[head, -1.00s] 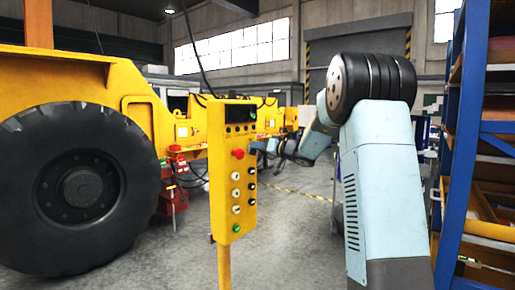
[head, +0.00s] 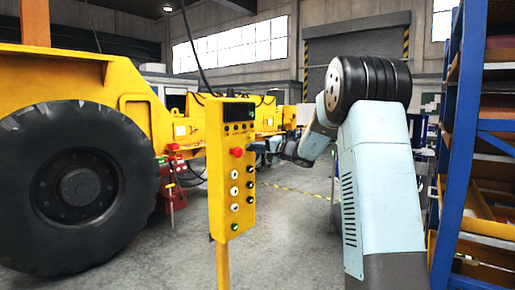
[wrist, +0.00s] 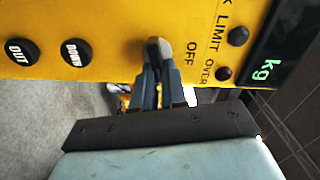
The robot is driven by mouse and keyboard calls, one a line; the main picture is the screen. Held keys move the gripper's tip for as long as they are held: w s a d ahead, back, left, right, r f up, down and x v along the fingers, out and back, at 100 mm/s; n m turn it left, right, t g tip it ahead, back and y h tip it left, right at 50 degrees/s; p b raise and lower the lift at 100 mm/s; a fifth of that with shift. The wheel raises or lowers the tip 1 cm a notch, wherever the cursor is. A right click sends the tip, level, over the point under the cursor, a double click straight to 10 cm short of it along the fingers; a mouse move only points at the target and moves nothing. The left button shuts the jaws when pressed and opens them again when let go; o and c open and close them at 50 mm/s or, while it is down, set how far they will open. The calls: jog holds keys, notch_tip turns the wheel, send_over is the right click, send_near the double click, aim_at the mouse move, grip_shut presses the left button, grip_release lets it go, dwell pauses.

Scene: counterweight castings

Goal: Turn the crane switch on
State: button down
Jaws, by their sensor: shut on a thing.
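The crane switch (wrist: 158,48) is a dark, grey-faced knob on a yellow control box (wrist: 100,14), which stands on a post in the head view (head: 217,190). The word OFF is printed beside the knob in the wrist view. My gripper (wrist: 160,78) has its two fingers at the knob and is shut on it. In the head view my gripper (head: 262,147) reaches the right edge of the box, level with a red button (head: 236,152). The fingertips partly cover the knob, and I cannot tell which way it is turned.
Black OUT (wrist: 20,51) and DOWN (wrist: 76,52) buttons sit left of the switch in the wrist view. A green kg display (wrist: 268,68) is at the right. A large wheeled yellow machine (head: 75,70) stands left, a blue rack (head: 455,140) right.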

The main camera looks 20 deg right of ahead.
jog(key=shift+w+d+f+m, duration=0.1)
jog(key=shift+d+m, duration=0.05)
jog(key=shift+m, duration=0.5)
jog(key=shift+d+f+m, duration=0.1)
jog(key=shift+m, duration=0.85)
jog(key=c, duration=1.2)
grip_release()
jog(key=shift+a+f, duration=0.1)
jog(key=v, duration=1.3)
jog(key=shift+s+d, duration=0.25)
jog(key=shift+s, duration=0.05)
jog(key=shift+a, duration=0.1)
